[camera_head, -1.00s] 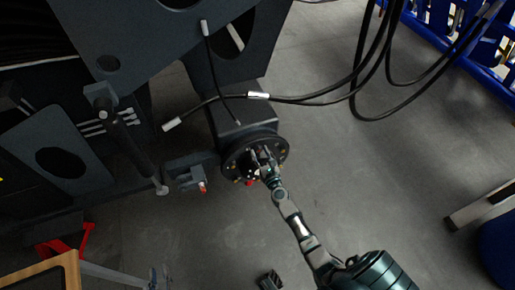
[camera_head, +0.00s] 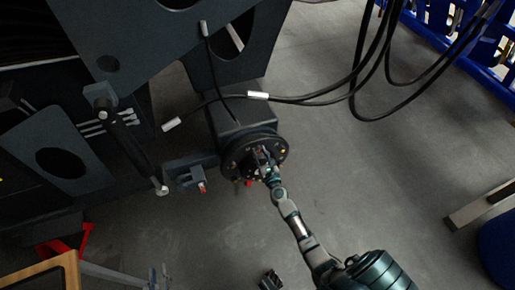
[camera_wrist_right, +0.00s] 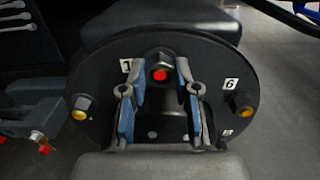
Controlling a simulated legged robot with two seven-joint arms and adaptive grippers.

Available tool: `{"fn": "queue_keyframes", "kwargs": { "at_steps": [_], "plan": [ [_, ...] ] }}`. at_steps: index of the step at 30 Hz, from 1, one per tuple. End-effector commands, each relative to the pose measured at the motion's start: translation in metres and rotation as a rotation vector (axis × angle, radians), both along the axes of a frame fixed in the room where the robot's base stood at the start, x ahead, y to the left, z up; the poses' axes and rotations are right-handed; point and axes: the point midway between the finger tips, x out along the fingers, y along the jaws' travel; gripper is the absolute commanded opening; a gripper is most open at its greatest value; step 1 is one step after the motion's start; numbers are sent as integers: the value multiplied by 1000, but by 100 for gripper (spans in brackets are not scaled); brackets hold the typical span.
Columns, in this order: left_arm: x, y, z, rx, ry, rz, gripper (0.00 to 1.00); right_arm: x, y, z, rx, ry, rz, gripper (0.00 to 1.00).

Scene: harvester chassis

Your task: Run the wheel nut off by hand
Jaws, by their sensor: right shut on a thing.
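The round dark wheel hub (camera_head: 236,165) is on the chassis in the head view. In the right wrist view the hub face (camera_wrist_right: 95,70) carries labels 1 and 6. A dark wheel nut (camera_wrist_right: 160,58) with a red centre sits beside label 1. My right gripper (camera_wrist_right: 163,75) has its fingers on either side of this nut, shut on it. In the head view my right gripper (camera_head: 265,160) is at the hub, and its fingers partly hide the face. Dark fingers of my left gripper (camera_head: 270,281) show at the bottom edge, away from the hub; their opening is unclear.
Other nuts with yellow centres (camera_wrist_right: 80,108) (camera_wrist_right: 243,108) flank the hub face. A bracket with a red-tipped part (camera_head: 201,186) is left of the hub. Black hoses (camera_head: 310,100) hang behind it.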

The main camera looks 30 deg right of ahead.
Motion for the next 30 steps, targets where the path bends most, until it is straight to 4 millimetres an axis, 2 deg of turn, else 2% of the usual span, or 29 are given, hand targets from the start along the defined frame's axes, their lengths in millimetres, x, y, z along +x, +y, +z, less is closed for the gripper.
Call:
{"fn": "queue_keyframes", "kwargs": {
  "at_steps": [4, 9, 12, 17, 18, 21, 28, 30],
  "plan": [
    [0, 1, 0, 2, 0, 2, 27, -2, 1, 0, -24, 6, 0, 0],
    [0, 1, 14, 2, -15, 0, 27, -2, 1, 3, -370, 89, 1, 0],
    [0, 1, 17, 1, -17, 0, 27, -3, 1, 1, -483, 117, 1, 0],
    [0, 1, 15, 1, -15, 1, 27, -3, 1, -1, -490, 120, 1, 0],
    [0, 1, 15, 1, -15, 1, 27, -3, 1, -1, -489, 121, 1, 33],
    [0, 1, 15, 1, -15, 1, 27, -3, 1, -1, -488, 121, 1, 58],
    [0, 0, 15, 1, -14, 1, 27, -2, 1, -1, -487, 119, 1, 60],
    [0, 0, 15, 1, -14, 1, 27, -2, 1, -1, -487, 119, 1, 49]
  ]
}}
